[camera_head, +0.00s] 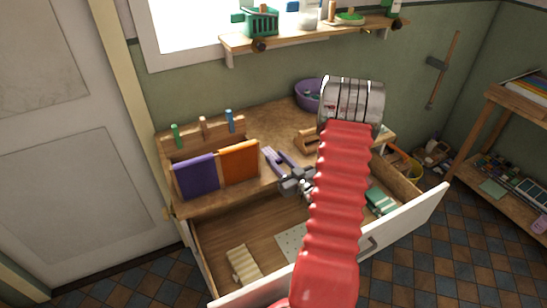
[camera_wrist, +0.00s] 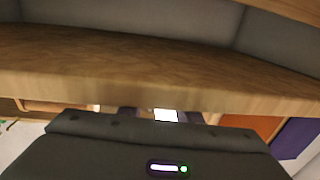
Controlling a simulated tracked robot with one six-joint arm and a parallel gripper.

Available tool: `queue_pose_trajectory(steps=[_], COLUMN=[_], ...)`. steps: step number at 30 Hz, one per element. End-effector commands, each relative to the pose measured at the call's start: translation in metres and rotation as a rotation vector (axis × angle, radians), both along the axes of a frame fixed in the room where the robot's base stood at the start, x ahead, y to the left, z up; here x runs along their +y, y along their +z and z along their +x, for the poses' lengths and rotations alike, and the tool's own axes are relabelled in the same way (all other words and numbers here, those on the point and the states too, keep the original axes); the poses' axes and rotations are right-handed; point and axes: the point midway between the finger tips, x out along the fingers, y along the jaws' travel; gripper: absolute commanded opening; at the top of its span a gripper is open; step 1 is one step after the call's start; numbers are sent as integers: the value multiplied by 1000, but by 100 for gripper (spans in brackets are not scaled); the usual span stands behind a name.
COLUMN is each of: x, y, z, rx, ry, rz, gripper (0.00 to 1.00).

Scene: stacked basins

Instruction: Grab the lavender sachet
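I cannot make out a lavender sachet for sure in either view; my arm hides part of the counter and drawer. My gripper (camera_head: 274,152) is near the front edge of the wooden counter (camera_head: 275,125), above the open drawer (camera_head: 215,234). The fingers are mostly hidden there.
A purple basin (camera_head: 308,95) stands at the back. The drawer holds a ribbed pale piece (camera_head: 243,264), a dotted sheet (camera_head: 291,243) and green boxes (camera_head: 380,201).

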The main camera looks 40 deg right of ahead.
Motion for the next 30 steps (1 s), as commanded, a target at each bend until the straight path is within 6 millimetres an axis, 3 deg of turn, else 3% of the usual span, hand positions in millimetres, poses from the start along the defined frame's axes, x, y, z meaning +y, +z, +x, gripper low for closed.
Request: queue_pose_trajectory(steps=[8, 20, 30], x=[0, 0, -1], y=[0, 6, 42], z=[0, 0, 0], rx=[0, 0, -1], ry=[0, -1, -1], rz=[0, 0, -3], gripper=[10, 9, 9])
